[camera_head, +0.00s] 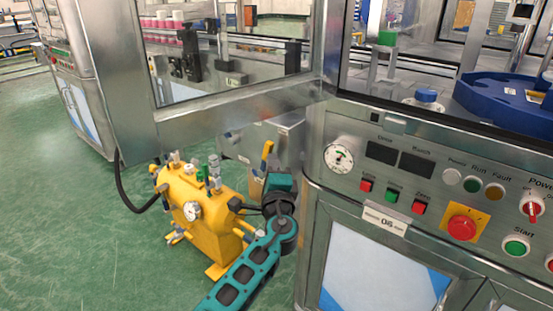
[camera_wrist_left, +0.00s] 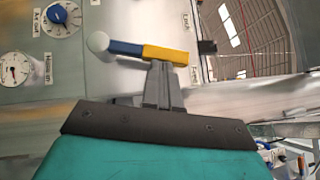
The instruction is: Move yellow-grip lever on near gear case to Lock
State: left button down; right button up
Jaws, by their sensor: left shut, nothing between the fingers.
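The yellow-grip lever (camera_head: 267,150) stands up, slightly tilted, at a grey case (camera_head: 275,130) in the head view. In the left wrist view the lever's yellow grip (camera_wrist_left: 166,54) lies across the picture, with a blue section (camera_wrist_left: 126,48) and a pale round end (camera_wrist_left: 97,42) to its left. My left gripper (camera_wrist_left: 162,68) is shut and empty, its fingertips right at the yellow grip; whether they touch it I cannot tell. In the head view my left gripper (camera_head: 272,172) is just below the lever, its fingertips mostly hidden. My right gripper is not in view.
A yellow machine (camera_head: 205,210) with a gauge stands left of my left arm. The steel control panel (camera_head: 400,180) with buttons is close on the right. Open green floor (camera_head: 80,240) lies left.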

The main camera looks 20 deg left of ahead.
pick_arm(q)
jog(key=shift+w+a+r+n+g+p, duration=0.1)
jog(key=shift+a+r+n+g+p, duration=0.2)
jog(key=shift+r+n+g+p, duration=0.25)
jog(key=shift+w+a+r+n+g+p, duration=0.15)
jog(key=shift+a+r+n+p, duration=0.1)
jog(key=shift+r+p, duration=0.35)
jog(key=a+n+g+h+p, duration=0.1)
jog(key=p, duration=0.2)
jog(key=w+a+n+g+h+p, duration=0.1)
jog(key=a+p, duration=0.1)
jog(key=p, duration=0.1)
jog(key=a+n+g+p, duration=0.1)
jog(key=p, duration=0.3)
jog(key=shift+w+a+n+h, duration=0.25)
jog(key=shift+a+n+h, duration=0.05)
jog(key=shift+a+h, duration=0.1)
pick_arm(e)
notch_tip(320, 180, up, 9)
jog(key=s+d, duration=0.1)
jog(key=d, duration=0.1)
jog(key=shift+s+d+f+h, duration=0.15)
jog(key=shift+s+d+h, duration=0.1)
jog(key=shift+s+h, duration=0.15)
pick_arm(q)
jog(key=shift+r, duration=0.1)
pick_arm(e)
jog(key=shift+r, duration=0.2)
